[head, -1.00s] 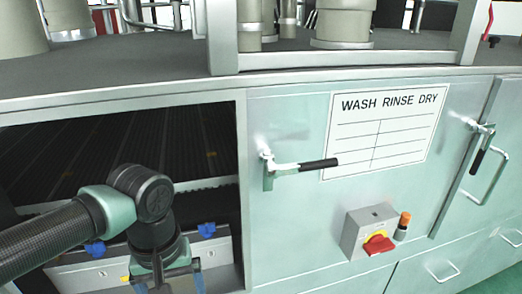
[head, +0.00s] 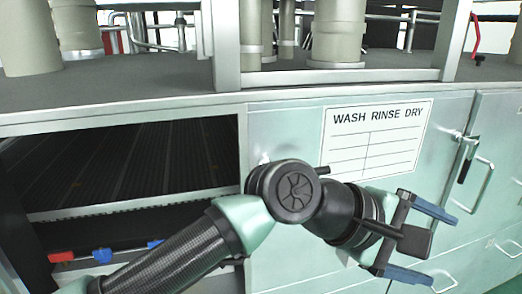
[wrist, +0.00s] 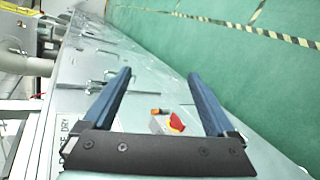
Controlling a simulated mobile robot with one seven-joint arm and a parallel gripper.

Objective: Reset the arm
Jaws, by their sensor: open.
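My gripper (head: 444,244) is at the lower right of the head view, in front of the pale green washing machine (head: 281,122). Its two blue fingers are spread wide apart and point to the right, with nothing between them. In the wrist view my gripper (wrist: 160,75) also shows open and empty, looking along the machine's front. My arm stretches from the bottom left across the front of the machine and hides most of the door handle and part of the control box.
The machine's left opening (head: 130,165) shows a dark slatted conveyor, with red and blue clips below it. A latch (head: 465,150) and door handle (head: 480,184) stand out at right. Green floor (wrist: 240,75) is clear.

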